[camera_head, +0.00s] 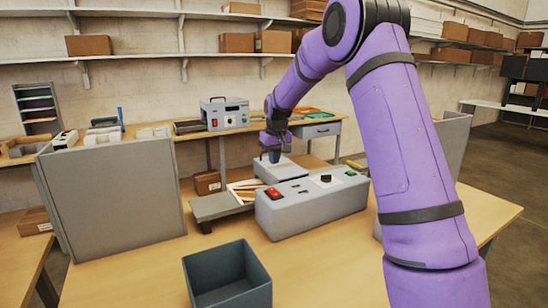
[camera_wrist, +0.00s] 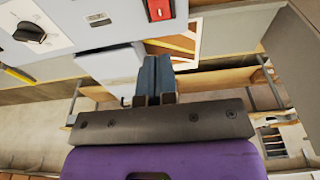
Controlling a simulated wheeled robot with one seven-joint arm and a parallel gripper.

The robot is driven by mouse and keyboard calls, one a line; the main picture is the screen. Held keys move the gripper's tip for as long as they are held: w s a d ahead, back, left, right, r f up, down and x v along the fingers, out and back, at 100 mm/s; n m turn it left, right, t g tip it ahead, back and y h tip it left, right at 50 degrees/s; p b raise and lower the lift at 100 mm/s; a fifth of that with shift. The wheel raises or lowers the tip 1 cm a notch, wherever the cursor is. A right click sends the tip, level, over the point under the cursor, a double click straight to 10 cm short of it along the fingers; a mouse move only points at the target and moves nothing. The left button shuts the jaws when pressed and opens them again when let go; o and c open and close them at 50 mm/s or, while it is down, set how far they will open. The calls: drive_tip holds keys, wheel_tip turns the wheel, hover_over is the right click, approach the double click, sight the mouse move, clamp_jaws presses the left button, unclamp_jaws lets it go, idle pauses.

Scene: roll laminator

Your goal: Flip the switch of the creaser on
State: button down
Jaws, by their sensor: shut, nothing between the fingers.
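A long grey machine (camera_head: 312,210), apparently the creaser, stands on the front table. Its panel has a red rocker switch (camera_head: 274,193) at the left, a black knob (camera_head: 326,179) on a white plate and a green part (camera_head: 350,172) at the right. My gripper (camera_head: 274,157) points down just behind the machine, above a light grey block, apart from the red switch. In the wrist view my shut, empty fingers (camera_wrist: 157,62) show below the red switch (camera_wrist: 159,9), with the knob (camera_wrist: 28,32) at upper left. I cannot tell which way the switch is set.
A grey tray (camera_head: 212,207) with papers lies left of the machine. An open dark bin (camera_head: 226,278) stands in front. A grey panel (camera_head: 112,200) rises at the left. Another grey machine (camera_head: 224,115) with a handle stands on the back bench. The table's front right is clear.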

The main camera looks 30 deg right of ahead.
sight(271, 189)
drive_tip(key=f, duration=0.3)
drive_tip(key=w+f, duration=0.1)
drive_tip(key=f, duration=0.6)
drive_tip(key=shift+w+f, duration=0.2)
drive_tip(key=shift+w, duration=0.1)
